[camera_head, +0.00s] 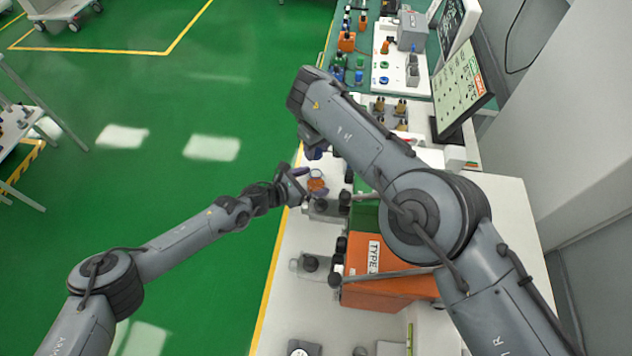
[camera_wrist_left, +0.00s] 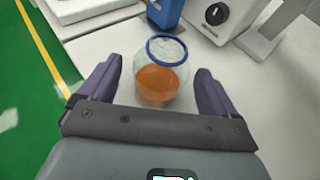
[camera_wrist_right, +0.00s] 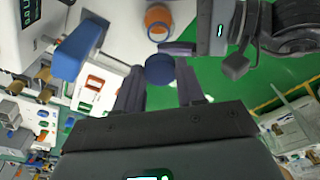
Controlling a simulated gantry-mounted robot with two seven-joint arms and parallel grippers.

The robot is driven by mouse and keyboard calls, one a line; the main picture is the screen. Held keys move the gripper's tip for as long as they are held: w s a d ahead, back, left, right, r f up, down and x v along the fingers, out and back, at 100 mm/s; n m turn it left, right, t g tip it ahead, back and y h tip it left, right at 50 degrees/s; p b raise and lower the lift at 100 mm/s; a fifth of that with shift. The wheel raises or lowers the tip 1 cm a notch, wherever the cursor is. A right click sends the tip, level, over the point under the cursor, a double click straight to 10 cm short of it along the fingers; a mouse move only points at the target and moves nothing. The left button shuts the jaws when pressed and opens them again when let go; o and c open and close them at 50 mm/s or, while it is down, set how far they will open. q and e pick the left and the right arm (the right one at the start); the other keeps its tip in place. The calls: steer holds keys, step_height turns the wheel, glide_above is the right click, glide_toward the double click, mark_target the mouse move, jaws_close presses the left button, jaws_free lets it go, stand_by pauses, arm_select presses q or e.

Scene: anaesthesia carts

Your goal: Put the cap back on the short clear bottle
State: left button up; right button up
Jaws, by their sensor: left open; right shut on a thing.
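The short clear bottle (camera_wrist_left: 160,72) stands upright on the white bench, with orange contents and a blue rim around its open top. My left gripper (camera_wrist_left: 155,84) is open, its fingers on either side of the bottle with visible gaps. The bottle also shows in the head view (camera_head: 316,184) beside my left gripper (camera_head: 299,186). My right gripper (camera_wrist_right: 160,70) is shut on the dark blue round cap (camera_wrist_right: 159,68). The bottle (camera_wrist_right: 158,20) appears beyond the cap in the right wrist view, apart from it. My right arm partly hides the right fingers in the head view.
A blue block-like object (camera_wrist_left: 165,12) and a white device with a black knob (camera_wrist_left: 218,15) stand behind the bottle. An orange box (camera_head: 375,285) and dark-capped bottles stand nearer on the bench. A monitor (camera_head: 462,88) stands at right. Green floor lies left of the bench.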

arm_select(q)
steer(key=shift+x, duration=0.95)
steer(key=c, duration=1.5)
arm_select(e)
steer(key=shift+s+f, duration=0.1)
steer(key=shift+f, duration=2.4)
steer(key=shift+f, duration=0.15)
steer(key=shift+f, duration=0.75)
arm_select(q)
steer(key=shift+b, duration=0.6)
arm_select(e)
steer(key=shift+f, duration=0.6)
arm_select(q)
jaws_close()
arm_select(e)
steer(key=o, duration=1)
